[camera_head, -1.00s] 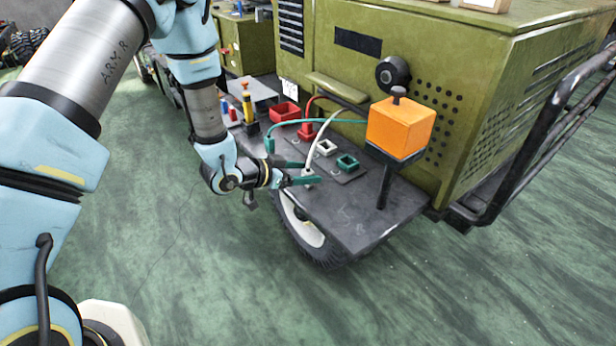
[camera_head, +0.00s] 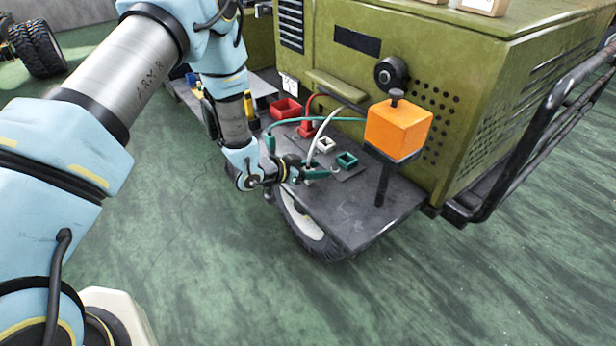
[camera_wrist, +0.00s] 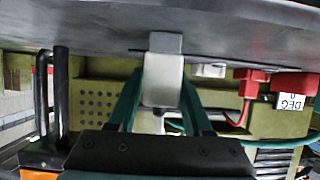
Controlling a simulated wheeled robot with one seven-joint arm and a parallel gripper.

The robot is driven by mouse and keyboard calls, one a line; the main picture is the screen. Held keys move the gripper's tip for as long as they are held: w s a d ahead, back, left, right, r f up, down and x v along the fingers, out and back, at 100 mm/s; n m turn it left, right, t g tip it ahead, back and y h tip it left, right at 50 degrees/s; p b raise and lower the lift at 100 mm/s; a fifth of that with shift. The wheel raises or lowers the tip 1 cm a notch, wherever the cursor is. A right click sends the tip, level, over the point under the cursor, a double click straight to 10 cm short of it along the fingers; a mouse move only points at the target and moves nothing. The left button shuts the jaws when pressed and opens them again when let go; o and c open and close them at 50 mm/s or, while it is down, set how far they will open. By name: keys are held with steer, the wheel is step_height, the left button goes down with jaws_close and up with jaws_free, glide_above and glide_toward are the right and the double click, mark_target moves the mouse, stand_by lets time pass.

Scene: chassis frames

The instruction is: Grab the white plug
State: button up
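The white plug (camera_wrist: 162,80) stands between the two teal fingers of my gripper (camera_wrist: 162,95) in the wrist view, with a finger against each side. Its grey end meets the dark deck surface. In the head view my gripper (camera_head: 314,170) is low over the deck's near edge and largely covers the plug. The white cable (camera_head: 322,130) curves down to the fingers. The fingers look shut on the plug.
The dark deck (camera_head: 350,215) carries a white socket (camera_head: 325,145), a green socket (camera_head: 346,160), a red plug (camera_head: 306,128) and a red bin (camera_head: 286,108). A teal cable runs close behind my gripper. An orange box (camera_head: 398,127) stands on a post to the right.

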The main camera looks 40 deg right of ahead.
jaws_close()
stand_by(0.4)
